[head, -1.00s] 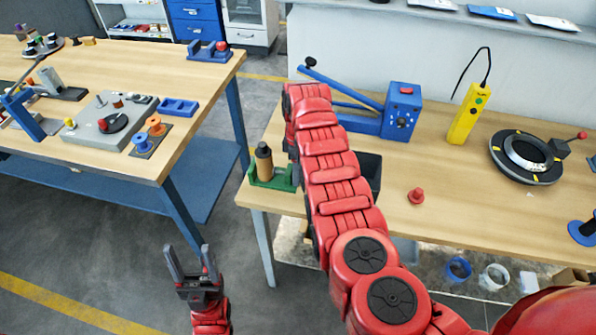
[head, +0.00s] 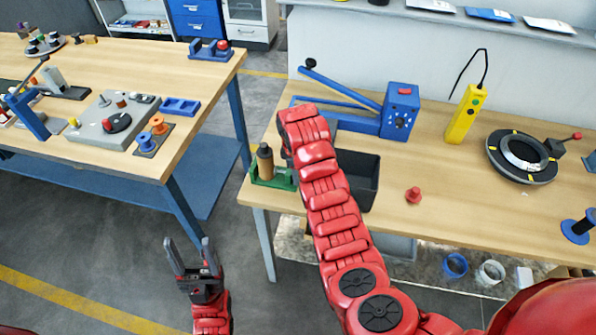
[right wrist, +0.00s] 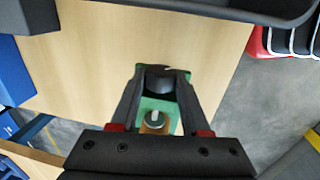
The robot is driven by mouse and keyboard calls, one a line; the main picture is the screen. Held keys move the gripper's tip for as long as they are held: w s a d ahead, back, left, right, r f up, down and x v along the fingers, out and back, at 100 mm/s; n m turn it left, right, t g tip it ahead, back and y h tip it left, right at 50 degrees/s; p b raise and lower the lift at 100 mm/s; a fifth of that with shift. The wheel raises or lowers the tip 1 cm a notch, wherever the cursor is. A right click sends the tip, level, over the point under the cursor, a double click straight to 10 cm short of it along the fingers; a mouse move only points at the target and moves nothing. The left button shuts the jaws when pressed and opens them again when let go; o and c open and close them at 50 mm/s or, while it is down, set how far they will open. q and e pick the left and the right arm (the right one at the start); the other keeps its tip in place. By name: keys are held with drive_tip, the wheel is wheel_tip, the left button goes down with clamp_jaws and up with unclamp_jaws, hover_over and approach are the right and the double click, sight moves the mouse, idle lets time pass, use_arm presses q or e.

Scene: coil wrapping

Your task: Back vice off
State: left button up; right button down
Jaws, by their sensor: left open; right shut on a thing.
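A green vice (head: 268,180) stands at the near left corner of the right-hand workbench. A brown cylinder with a black top (head: 264,163) stands upright in it. In the right wrist view the green vice (right wrist: 150,104) lies between the fingers, with the cylinder's round top (right wrist: 154,121) nearer the palm. My right gripper (right wrist: 162,76) is shut on a dark part of the vice (right wrist: 160,80); what part it is, I cannot tell. In the head view my right arm hides that grip. My left gripper (head: 188,250) is open and empty, low over the floor left of the workbench.
A black bin (head: 362,180) is just right of my right arm. A blue lever tool (head: 397,112), a yellow pendant (head: 464,115), a black ring fixture (head: 522,157) and a red knob (head: 413,195) stand on the workbench. The floor between the benches is clear.

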idle(0.3)
drive_tip(key=shift+c, duration=1.9)
unclamp_jaws()
drive_tip(key=shift+r, duration=0.1)
drive_tip(key=shift+r, duration=0.3)
drive_tip(key=r+p, duration=0.1)
drive_tip(key=r, duration=0.1)
drive_tip(key=s+r+p, duration=0.1)
drive_tip(key=r+p, duration=0.1)
drive_tip(key=r, duration=0.1)
drive_tip(key=r+p, duration=0.1)
drive_tip(key=r, duration=0.1)
drive_tip(key=shift+s+a+r, duration=0.15)
drive_tip(key=shift+a+r, duration=0.1)
drive_tip(key=shift+r, duration=0.15)
wheel_tip(320, 180, up, 9)
drive_tip(key=s+p, duration=0.1)
drive_tip(key=p, duration=0.1)
drive_tip(key=shift+s+a+f+p, duration=0.2)
drive_tip(key=shift+p, duration=0.1)
